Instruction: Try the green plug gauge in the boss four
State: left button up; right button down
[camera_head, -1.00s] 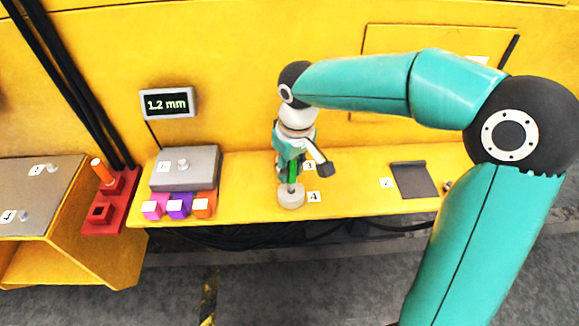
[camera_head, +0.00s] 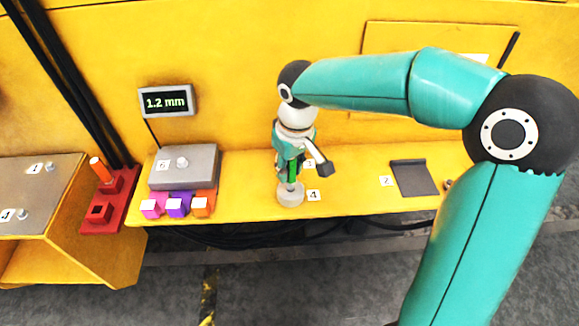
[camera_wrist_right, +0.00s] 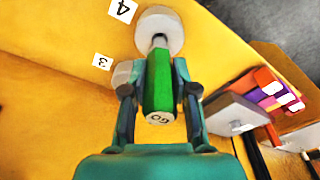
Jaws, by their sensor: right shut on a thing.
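The green plug gauge (camera_head: 292,169) is upright between the fingers of my right gripper (camera_wrist_right: 160,90), which is shut on it. In the right wrist view its green handle (camera_wrist_right: 158,82) has a pale end marked GO. Its grey pin points down at boss four (camera_head: 290,197), a round pale boss beside the label 4. The pin meets the middle of the boss (camera_wrist_right: 160,22) in the wrist view. I cannot tell how deep the tip sits, or whether it is inside the bore. My left gripper is not in view.
A grey block (camera_head: 185,167) with pink, purple and orange blocks before it stands left of the boss. A red holder (camera_head: 103,222) carries an orange piece. A display (camera_head: 168,102) reads 1.2 mm.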

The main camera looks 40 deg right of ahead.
jog(key=shift+f+b, duration=1.25)
jog(key=shift+f, duration=0.25)
dwell(1.0)
dwell(0.7)
jog(key=c, duration=0.8)
grip_release()
jog(key=shift+r, duration=0.1)
jog(key=r, duration=0.3)
jog(key=s+r, duration=0.1)
jog(key=r, duration=0.7)
jog(key=shift+s, duration=0.15)
jog(key=shift+r, duration=0.4)
notch_tip(320, 180, up, 12)
jog(key=p, duration=1.1)
jog(key=shift+f, duration=0.1)
